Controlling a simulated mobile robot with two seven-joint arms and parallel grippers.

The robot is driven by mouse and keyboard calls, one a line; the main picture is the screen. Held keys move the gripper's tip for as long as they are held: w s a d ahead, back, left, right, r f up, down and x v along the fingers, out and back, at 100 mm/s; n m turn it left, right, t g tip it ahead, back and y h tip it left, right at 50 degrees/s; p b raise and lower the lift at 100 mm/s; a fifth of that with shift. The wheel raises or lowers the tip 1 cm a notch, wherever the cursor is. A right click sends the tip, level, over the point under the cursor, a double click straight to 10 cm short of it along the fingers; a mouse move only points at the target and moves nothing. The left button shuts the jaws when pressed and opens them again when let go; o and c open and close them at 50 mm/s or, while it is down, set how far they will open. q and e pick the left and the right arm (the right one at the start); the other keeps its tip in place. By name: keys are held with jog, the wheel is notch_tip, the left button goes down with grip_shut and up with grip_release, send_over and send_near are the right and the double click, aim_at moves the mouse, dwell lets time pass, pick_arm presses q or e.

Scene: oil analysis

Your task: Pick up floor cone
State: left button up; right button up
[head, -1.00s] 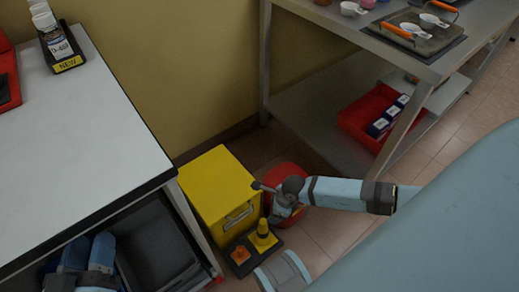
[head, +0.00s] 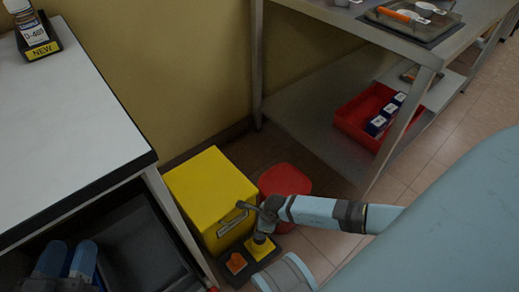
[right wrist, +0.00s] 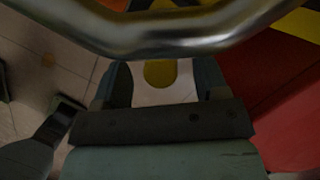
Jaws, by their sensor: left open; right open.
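In the right wrist view, a yellow rounded piece (right wrist: 160,72), apparently the cone, shows between the two open fingers (right wrist: 163,88).
An orange piece (head: 236,263) lies on the same tray. The yellow box (head: 208,190) and a red bin (head: 286,180) stand close behind. The white table's leg (head: 180,222) is to the left. A steel table with a red crate (head: 352,125) is at the right.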

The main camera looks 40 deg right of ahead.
jog(key=shift+w+a+f, duration=0.1)
jog(key=shift+w+f, duration=0.05)
jog(key=shift+f, duration=0.45)
jog(key=shift+r, duration=0.1)
grip_shut()
jog(key=shift+r, duration=0.1)
